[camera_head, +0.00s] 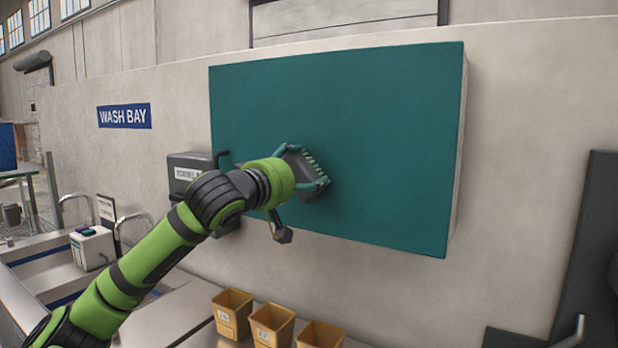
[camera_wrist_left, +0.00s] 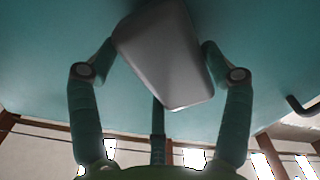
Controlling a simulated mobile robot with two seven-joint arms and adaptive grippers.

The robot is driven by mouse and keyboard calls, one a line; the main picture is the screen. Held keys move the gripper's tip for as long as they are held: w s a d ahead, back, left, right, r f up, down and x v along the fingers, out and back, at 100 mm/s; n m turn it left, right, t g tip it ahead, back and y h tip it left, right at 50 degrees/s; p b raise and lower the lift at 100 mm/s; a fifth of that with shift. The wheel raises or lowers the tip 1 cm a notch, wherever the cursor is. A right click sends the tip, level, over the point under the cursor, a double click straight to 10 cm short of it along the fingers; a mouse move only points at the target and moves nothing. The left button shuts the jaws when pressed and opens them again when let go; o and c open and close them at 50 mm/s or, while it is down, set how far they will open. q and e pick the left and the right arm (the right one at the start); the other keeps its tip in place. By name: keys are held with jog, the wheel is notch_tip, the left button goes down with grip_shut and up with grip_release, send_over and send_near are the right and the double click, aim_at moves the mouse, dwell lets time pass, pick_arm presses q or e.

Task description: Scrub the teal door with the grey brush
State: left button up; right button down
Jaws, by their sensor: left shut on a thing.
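The teal door (camera_head: 400,130) is a flat rectangular panel on the pale wall. My left gripper (camera_head: 311,166) is in front of its lower middle. My right gripper is not in view.
A dark grey box (camera_head: 190,165) is on the wall left of the door. Several yellow bins (camera_head: 232,312) stand below it. A sink with taps (camera_head: 75,205) and a white box (camera_head: 92,246) are at left. A dark panel (camera_head: 590,250) stands at right.

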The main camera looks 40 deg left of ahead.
pick_arm(q)
jog(key=shift+s+a, duration=0.1)
jog(key=shift+a, duration=0.75)
jog(key=shift+s+a+b, duration=0.15)
jog(key=shift+a+b, duration=0.2)
jog(key=shift+a, duration=0.85)
jog(key=shift+s, duration=0.1)
jog(key=s+b, duration=0.1)
jog(key=s, duration=0.1)
jog(key=s+b, duration=0.1)
jog(key=s, duration=0.1)
jog(key=s+b, duration=0.2)
jog(key=shift+d, duration=0.4)
